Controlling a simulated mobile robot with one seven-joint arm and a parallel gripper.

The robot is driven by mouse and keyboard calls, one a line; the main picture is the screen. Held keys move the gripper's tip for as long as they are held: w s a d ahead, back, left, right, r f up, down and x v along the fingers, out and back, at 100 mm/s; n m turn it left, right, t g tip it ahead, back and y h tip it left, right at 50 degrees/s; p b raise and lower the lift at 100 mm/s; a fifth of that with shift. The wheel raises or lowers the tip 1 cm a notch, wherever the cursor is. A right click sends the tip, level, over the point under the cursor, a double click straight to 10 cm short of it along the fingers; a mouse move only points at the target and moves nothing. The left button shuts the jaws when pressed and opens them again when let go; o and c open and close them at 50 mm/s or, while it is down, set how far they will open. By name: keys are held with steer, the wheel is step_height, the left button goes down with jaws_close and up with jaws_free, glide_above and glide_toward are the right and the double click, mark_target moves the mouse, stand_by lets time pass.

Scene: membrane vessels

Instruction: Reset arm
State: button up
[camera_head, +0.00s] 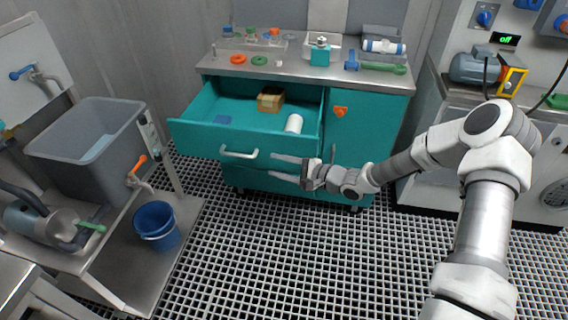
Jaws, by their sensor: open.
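My gripper (287,168) is open and empty, its two fingers spread and pointing left. It is in front of the teal cabinet (365,140), just right of the handle (239,153) of the open top drawer (190,135). I cannot tell whether it touches the cabinet front. My arm (484,215) reaches in from the right side of the view, bent at the elbow.
Rings, fittings and a green wrench (383,67) lie on the cabinet top. A grey tub (90,150) and a blue bucket (156,226) stand at left. A machine bench with a blue motor (476,67) is at right. The grated floor (270,260) in front is clear.

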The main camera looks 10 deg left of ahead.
steer(key=shift+v, duration=0.9)
